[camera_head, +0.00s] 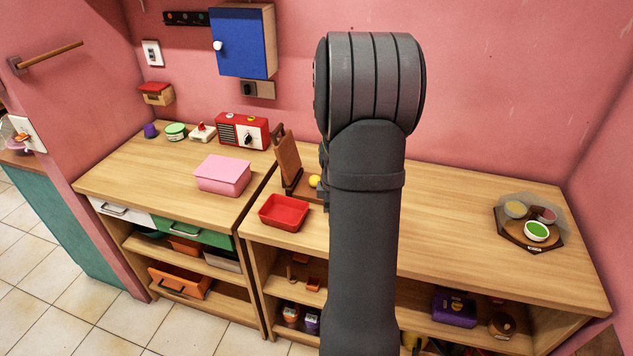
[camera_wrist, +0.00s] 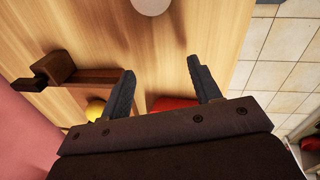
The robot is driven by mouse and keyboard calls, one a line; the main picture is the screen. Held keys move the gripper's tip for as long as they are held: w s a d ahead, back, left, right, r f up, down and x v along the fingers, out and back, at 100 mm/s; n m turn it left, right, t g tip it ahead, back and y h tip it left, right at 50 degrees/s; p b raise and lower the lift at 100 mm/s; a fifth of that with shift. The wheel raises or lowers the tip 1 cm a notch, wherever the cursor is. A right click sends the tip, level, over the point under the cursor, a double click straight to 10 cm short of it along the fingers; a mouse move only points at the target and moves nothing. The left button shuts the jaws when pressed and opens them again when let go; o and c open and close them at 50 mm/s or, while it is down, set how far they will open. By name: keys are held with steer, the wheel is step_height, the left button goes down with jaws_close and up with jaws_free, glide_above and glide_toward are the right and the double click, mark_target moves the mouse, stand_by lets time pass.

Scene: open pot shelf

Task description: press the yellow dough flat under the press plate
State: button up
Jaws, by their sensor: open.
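The yellow dough (camera_head: 314,181) is a small ball on the wooden press, partly hidden by my arm in the head view. It shows beyond the left finger's base in the wrist view (camera_wrist: 95,108). The press plate (camera_head: 289,158) is a brown wooden board, tilted up and back, at the left of the dough. Brown wooden parts of the press (camera_wrist: 60,68) show at the left in the wrist view. My gripper (camera_wrist: 160,73) is open with nothing between its fingers. It is mostly hidden behind my arm in the head view. Whether it touches the press is unclear.
A red tray (camera_head: 283,213) stands in front of the press. A pink box (camera_head: 222,175) and a red radio (camera_head: 243,131) are on the left counter. A dark tray with small bowls (camera_head: 530,238) is at far right.

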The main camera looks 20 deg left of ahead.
steer(key=shift+a, duration=0.25)
steer(key=c, duration=0.6)
steer(key=a+h, duration=0.1)
steer(key=a, duration=0.1)
steer(key=a+r, duration=0.1)
steer(key=a, duration=0.2)
steer(key=a+r+t+h, duration=0.1)
steer(key=a, duration=0.1)
steer(key=shift+s+a+r+m+h, duration=0.15)
steer(key=shift+s+a+m+h, duration=0.15)
jaws_close()
steer(key=a+r+m+t+h, duration=0.1)
steer(key=a+r+t, duration=0.35)
steer(key=a, duration=0.25)
steer(key=a+r+m+t, duration=0.1)
steer(key=a+r+t, duration=0.35)
steer(key=a, duration=0.25)
steer(key=a+r+m+t+h, duration=0.1)
steer(key=a+r+m+t, duration=0.15)
steer(key=a+t, duration=0.4)
steer(key=w+d, duration=0.5)
steer(key=w, duration=0.4)
steer(key=shift+w+d+r+n+g, duration=0.15)
steer(key=shift+d+r+n+g, duration=0.2)
steer(key=shift+r+n, duration=0.1)
